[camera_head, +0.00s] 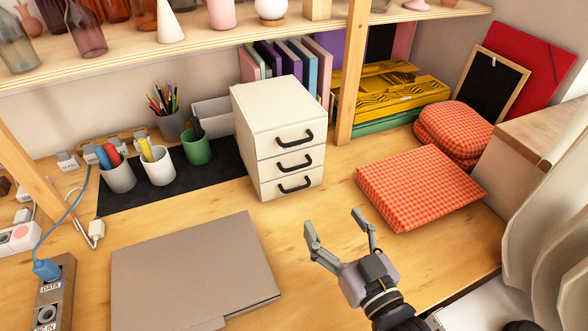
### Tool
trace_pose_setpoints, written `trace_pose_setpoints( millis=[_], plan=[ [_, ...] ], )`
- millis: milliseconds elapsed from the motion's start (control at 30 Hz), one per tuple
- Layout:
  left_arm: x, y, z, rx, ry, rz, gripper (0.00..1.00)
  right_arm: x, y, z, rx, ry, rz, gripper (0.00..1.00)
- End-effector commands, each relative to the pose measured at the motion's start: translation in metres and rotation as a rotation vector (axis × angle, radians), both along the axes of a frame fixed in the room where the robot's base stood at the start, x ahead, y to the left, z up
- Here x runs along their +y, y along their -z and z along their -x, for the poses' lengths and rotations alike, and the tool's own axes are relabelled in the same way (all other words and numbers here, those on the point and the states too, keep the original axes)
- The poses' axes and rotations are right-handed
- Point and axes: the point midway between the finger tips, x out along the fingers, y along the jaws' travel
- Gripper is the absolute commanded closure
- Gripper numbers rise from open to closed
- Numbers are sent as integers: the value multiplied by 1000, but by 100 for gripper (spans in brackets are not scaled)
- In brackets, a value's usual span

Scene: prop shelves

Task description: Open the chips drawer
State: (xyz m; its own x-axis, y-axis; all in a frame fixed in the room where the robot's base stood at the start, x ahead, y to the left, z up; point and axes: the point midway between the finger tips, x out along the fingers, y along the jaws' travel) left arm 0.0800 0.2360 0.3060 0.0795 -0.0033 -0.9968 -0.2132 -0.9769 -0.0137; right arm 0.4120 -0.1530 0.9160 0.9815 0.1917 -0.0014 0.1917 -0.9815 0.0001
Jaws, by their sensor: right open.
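A small white drawer unit (278,140) stands on the wooden desk near the middle of the view. Its front has three stacked drawers, each with a black bar handle: top (295,138), middle (294,161) and bottom (295,184). All three look closed. I see no label telling which one is the chips drawer. My right gripper (336,224) is open and empty, its fingers pointing up the picture toward the unit. It is below and right of the bottom drawer in the picture, apart from the handles. My left gripper is not in view.
An orange checked cushion (420,187) lies right of the unit. A shelf post (352,75) rises behind. Cups (158,165) stand on a dark mat at the left. A grey-brown folder (190,270) lies in front left. Bare desk lies before the drawers.

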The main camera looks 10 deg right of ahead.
Motion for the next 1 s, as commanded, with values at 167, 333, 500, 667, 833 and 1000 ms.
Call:
trace_pose_setpoints(
  millis=[167, 333, 500, 667, 833, 1000],
  plan=[
    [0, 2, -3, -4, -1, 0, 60, 2, 3, -10, -2, 0, 0, 27],
    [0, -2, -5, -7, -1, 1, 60, 7, 1, -37, -4, 1, -2, 27],
    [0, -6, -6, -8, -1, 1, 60, 14, 2, -72, -4, 1, -1, 27],
    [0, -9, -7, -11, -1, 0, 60, 20, 2, -106, -3, 1, -1, 27],
    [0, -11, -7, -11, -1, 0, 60, 27, 3, -139, -1, 1, -1, 27],
    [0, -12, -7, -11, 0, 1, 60, 31, 3, -161, -1, 0, 0, 27]
  ],
)
